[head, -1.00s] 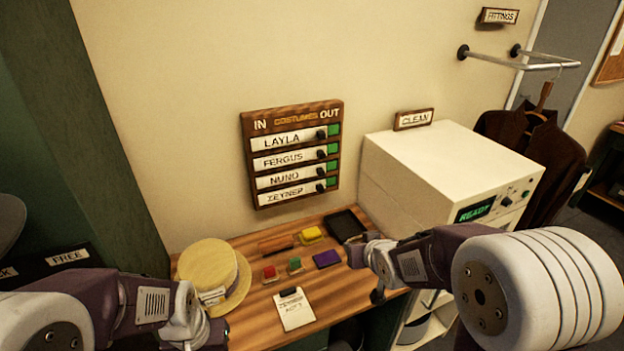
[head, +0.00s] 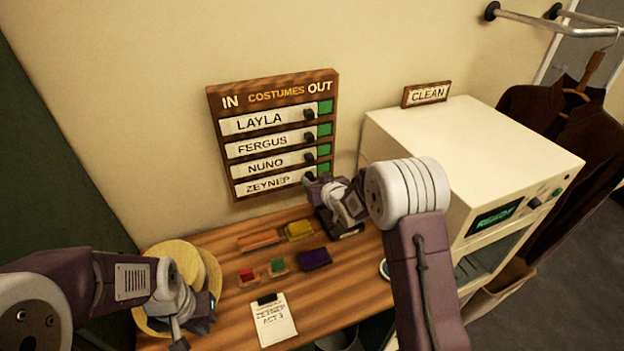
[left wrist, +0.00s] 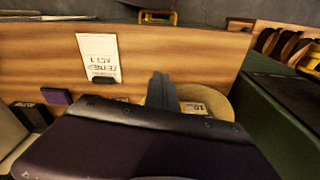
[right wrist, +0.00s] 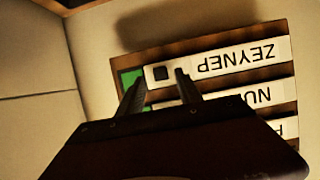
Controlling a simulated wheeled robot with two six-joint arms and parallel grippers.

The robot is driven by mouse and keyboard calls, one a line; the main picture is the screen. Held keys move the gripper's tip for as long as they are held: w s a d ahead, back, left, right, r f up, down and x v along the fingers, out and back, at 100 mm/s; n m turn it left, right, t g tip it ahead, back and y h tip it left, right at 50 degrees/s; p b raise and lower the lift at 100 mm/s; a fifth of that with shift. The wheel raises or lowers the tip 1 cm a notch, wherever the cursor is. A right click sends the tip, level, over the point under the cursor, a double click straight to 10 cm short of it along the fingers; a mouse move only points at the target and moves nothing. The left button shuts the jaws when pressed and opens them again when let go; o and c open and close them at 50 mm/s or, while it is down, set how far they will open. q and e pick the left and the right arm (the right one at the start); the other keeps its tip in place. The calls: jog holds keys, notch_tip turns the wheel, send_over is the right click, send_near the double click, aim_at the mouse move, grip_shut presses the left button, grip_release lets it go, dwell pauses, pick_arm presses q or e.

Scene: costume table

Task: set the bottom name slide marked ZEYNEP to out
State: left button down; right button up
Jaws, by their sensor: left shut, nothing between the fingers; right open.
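The wooden IN/OUT board (head: 215,100) hangs on the wall with several white name slides. The bottom slide, ZEYNEP (head: 262,186), has its dark knob near its OUT end. My right gripper (head: 312,181) is at that end and hides the knob in the head view. In the right wrist view the ZEYNEP slide (right wrist: 235,60) appears upside down, and its square knob (right wrist: 162,73) shows between the open fingers of my right gripper (right wrist: 160,77). A green patch (right wrist: 128,77) lies beside the knob. My left gripper (head: 180,338) is shut and empty, near the straw hat.
The table (head: 355,285) holds the straw hat (head: 170,252), a clipboard (head: 273,322), coloured blocks such as a purple one (head: 315,258), and a dark tray. A white machine (head: 450,135) stands right of the board, close to my right arm.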

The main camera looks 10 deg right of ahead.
jog(key=shift+w+f, duration=0.2)
jog(key=shift+w, duration=0.4)
jog(key=shift+s+a+r, duration=0.1)
jog(key=shift+a+r, duration=0.05)
jog(key=shift+a, duration=0.15)
jog(key=shift+w, duration=0.3)
grip_shut()
dwell(0.5)
